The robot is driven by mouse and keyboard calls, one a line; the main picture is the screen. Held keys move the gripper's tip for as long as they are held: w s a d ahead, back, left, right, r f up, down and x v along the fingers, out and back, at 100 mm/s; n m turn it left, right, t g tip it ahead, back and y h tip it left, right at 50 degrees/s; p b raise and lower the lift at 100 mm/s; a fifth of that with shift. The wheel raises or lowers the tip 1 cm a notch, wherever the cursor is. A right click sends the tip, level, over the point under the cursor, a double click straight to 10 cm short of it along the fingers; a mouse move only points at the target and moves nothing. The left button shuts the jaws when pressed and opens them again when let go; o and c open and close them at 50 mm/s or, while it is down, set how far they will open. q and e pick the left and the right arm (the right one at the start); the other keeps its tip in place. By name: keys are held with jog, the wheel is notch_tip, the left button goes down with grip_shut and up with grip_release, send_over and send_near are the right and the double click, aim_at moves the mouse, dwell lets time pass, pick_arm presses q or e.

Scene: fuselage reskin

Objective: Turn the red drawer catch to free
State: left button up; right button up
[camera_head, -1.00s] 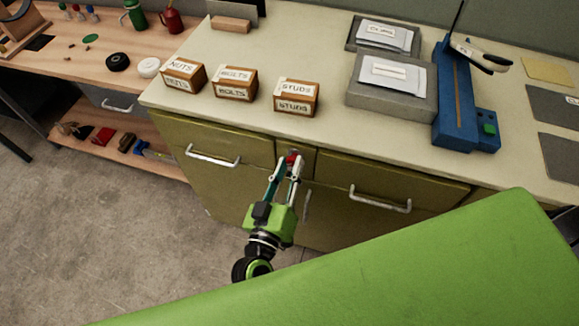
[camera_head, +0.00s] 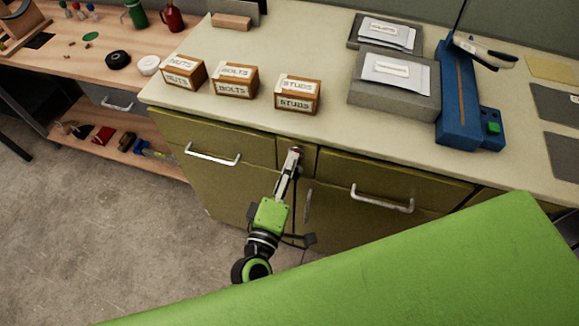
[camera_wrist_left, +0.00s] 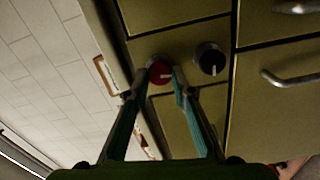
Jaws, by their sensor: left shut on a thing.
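The red drawer catch (camera_wrist_left: 160,72) is a round red knob on the olive cabinet front, with a pale mark that runs sideways in the left wrist view. My left gripper (camera_wrist_left: 159,78) has one finger on each side of it and is shut on it. In the head view my left gripper (camera_head: 294,153) reaches up to the narrow panel between the two drawers, its fingers seen nearly edge-on. They hide most of the catch there. My right gripper is not in view.
A black knob (camera_wrist_left: 210,60) with a pale mark sits close beside the red one. Drawer handles (camera_head: 213,155) (camera_head: 382,200) stick out on both sides. Small labelled boxes (camera_head: 297,97) stand on the worktop above. A large green surface (camera_head: 400,265) fills the lower right foreground.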

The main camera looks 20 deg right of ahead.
pick_arm(q)
jog(key=shift+n, duration=0.9)
jog(key=o, duration=1.1)
jog(key=shift+c, duration=0.2)
jog(key=v, duration=1.2)
